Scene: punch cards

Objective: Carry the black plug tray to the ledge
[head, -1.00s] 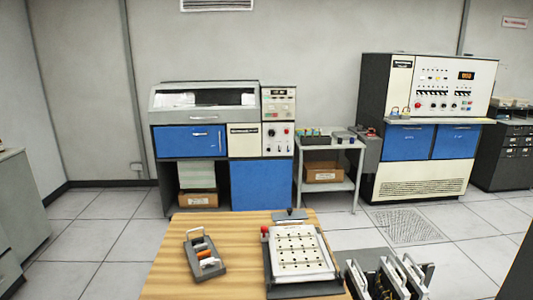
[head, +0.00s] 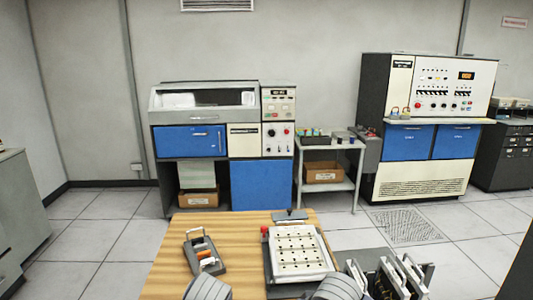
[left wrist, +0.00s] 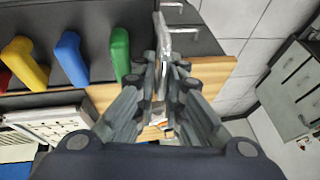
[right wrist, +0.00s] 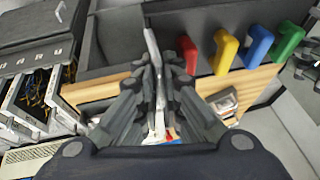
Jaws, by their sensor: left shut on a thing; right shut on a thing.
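The black plug tray (left wrist: 95,50) shows in the left wrist view with red, yellow, blue and green plugs standing in it; it also shows in the right wrist view (right wrist: 243,50). My left gripper (left wrist: 161,75) is shut on a pale metal handle at one end of the tray. My right gripper (right wrist: 155,75) is shut on the handle at the other end. The tray and both grippers are outside the head view, where only grey parts of my arms show at the bottom edge. A pale ledge (head: 430,122) runs along the front of the tall console.
A wooden table (head: 165,270) stands ahead, bearing a small dark rack (head: 205,258) and a pale perforated board (head: 298,252). Upright panels (head: 395,275) stand right of it. A blue-fronted machine (head: 190,140) and a trolley (head: 325,145) stand at the wall. Open floor lies between.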

